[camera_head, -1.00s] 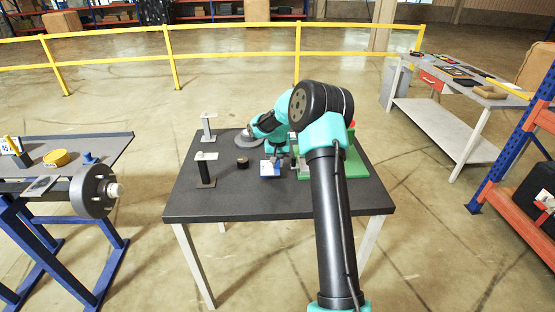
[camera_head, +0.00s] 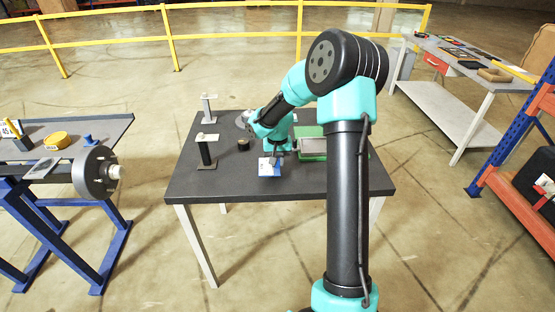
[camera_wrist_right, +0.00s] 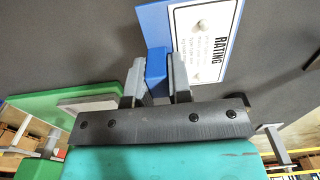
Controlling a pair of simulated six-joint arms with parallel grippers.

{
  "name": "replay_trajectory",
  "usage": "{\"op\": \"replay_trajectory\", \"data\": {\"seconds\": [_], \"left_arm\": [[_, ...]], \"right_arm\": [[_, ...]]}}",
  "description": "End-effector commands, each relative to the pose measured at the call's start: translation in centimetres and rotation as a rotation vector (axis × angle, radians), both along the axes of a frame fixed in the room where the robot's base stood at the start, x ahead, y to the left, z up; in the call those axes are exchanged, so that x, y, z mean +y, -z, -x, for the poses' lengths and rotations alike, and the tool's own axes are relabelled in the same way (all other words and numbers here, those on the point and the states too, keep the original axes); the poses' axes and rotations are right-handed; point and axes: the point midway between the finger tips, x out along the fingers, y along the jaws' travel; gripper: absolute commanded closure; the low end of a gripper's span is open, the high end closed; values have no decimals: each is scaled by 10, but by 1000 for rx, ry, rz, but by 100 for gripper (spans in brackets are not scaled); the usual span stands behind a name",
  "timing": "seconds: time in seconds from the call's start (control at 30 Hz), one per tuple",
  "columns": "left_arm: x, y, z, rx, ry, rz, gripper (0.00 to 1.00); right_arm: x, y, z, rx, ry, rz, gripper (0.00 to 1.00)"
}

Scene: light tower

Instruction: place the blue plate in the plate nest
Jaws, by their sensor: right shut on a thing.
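The blue plate (camera_head: 269,167) has a white label and is over the front middle of the dark table. In the right wrist view the blue plate (camera_wrist_right: 228,72) shows a label reading "RATING". My right gripper (camera_wrist_right: 156,68) is shut on a blue block-like tab at the plate's edge, one grey finger on each side. In the head view my right gripper (camera_head: 277,157) is small and partly hidden by my arm. I cannot tell whether the plate touches the table. A green fixture with a grey pad (camera_head: 313,147) stands right of the plate, possibly the plate nest. My left gripper is out of view.
Two posts with pale tops (camera_head: 207,148) and a small black cylinder (camera_head: 243,144) stand left of the plate on the table (camera_head: 225,184). A grey disc (camera_head: 242,119) lies behind. The table's front left is clear. My arm hides part of the right side.

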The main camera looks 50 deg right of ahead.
Motion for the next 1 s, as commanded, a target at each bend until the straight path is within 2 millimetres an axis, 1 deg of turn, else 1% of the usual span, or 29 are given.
{"op": "replay_trajectory", "data": {"seconds": [0.37, 0.53, 0.67, 1.0], "left_arm": [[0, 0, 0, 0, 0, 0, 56], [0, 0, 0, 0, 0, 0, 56], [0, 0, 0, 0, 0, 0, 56], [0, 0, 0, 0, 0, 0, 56]], "right_arm": [[-1, 0, 1, 0, 10, 0, 100], [-6, -2, 8, 0, 100, 0, 100], [-14, -5, 19, 0, 249, 0, 100], [-39, -15, 59, 1, 788, -1, 100]]}}
